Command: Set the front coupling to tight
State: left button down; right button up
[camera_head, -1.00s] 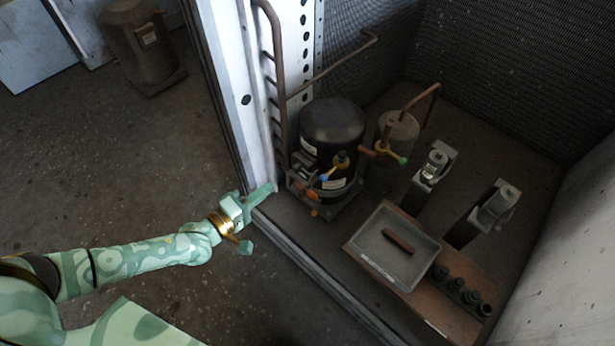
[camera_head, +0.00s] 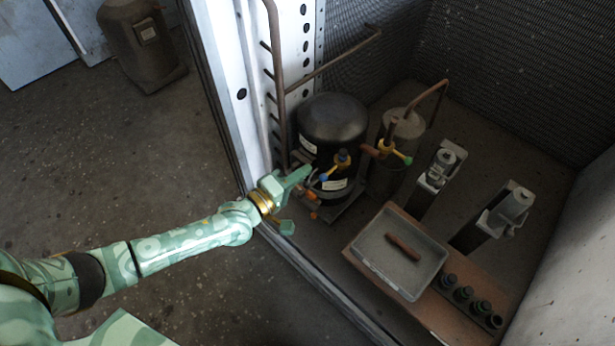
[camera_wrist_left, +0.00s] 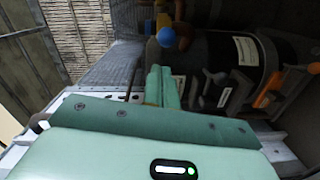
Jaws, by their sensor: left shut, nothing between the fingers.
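The black tank (camera_head: 332,118) stands inside the housing, with small fittings on its front. These are a yellow fitting with a blue ball end (camera_head: 323,177), an orange part (camera_head: 308,194) lower down, and a yellow handle with a green end (camera_head: 397,153) to the right. I cannot tell which is the front coupling. My left gripper (camera_head: 306,171) is shut and empty, its tips just left of the blue ball end. In the left wrist view the shut fingers (camera_wrist_left: 160,85) point toward a blue ball (camera_wrist_left: 166,37), with the orange part (camera_wrist_left: 270,90) to the right. My right gripper is out of view.
A brown pipe (camera_head: 277,90) rises left of the tank. A grey tray (camera_head: 372,254) with a brown rod, several dark cups (camera_head: 464,293) and two grey posts stand to the right.

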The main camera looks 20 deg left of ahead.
pick_arm(q)
jog(key=shift+s+d+f, duration=0.15)
jog(key=shift+d, duration=0.6)
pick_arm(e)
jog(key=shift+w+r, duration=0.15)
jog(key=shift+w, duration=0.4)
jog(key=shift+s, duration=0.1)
